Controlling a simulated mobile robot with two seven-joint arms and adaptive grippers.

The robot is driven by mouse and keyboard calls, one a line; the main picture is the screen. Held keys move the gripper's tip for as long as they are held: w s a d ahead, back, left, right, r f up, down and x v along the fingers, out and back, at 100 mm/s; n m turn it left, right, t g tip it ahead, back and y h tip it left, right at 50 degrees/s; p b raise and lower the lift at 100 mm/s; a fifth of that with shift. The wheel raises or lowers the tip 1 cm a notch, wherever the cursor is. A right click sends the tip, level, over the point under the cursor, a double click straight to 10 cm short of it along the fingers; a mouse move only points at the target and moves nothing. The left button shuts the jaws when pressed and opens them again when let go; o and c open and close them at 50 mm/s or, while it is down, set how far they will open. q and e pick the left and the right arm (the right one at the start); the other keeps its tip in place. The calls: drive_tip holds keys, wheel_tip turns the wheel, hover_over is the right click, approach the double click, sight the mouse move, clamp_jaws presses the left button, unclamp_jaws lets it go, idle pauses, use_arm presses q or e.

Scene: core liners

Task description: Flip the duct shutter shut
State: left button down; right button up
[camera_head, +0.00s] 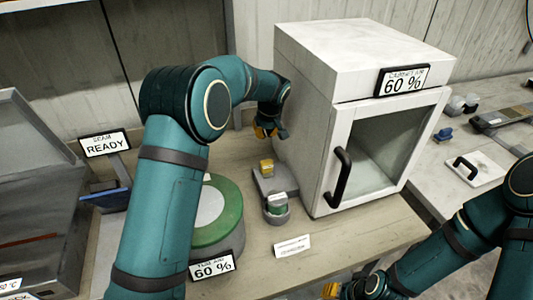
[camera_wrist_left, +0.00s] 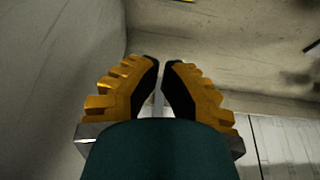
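I cannot make out the duct shutter for certain in either view. My left gripper (camera_head: 268,131) is beside the left wall of the white cabinet (camera_head: 300,150), above the bench, and partly hidden by my own arm and wrist. In the left wrist view its yellow and black fingers (camera_wrist_left: 160,64) are close together with a narrow gap between the tips. A thin pale strip (camera_wrist_left: 158,103) shows in that gap; I cannot tell whether it is a held part or background. My right gripper (camera_head: 336,290) is low at the bottom edge, mostly cut off.
The cabinet has a glass door with a black handle (camera_head: 341,178) and a 60 % sign (camera_head: 402,80). A small grey stand (camera_head: 270,181) with a jar (camera_head: 277,204), and a green-rimmed round device (camera_head: 232,215), sit on the bench. A READY sign (camera_head: 104,143) stands left.

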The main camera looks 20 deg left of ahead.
sight(267, 167)
use_arm(q)
drive_tip(key=x, duration=1)
drive_tip(key=shift+w+f+b, duration=0.1)
drive_tip(key=shift+f+b, duration=0.05)
drive_tip(key=shift+b, duration=0.25)
drive_tip(key=shift+s+d, duration=0.4)
drive_tip(key=shift+s, duration=0.2)
drive_tip(key=shift+s+d, duration=0.45)
drive_tip(key=shift+s, duration=0.15)
drive_tip(key=shift+s+d, duration=0.25)
drive_tip(key=shift+s, duration=0.2)
use_arm(e)
drive_tip(key=shift+f, duration=0.55)
drive_tip(key=shift+s, duration=0.1)
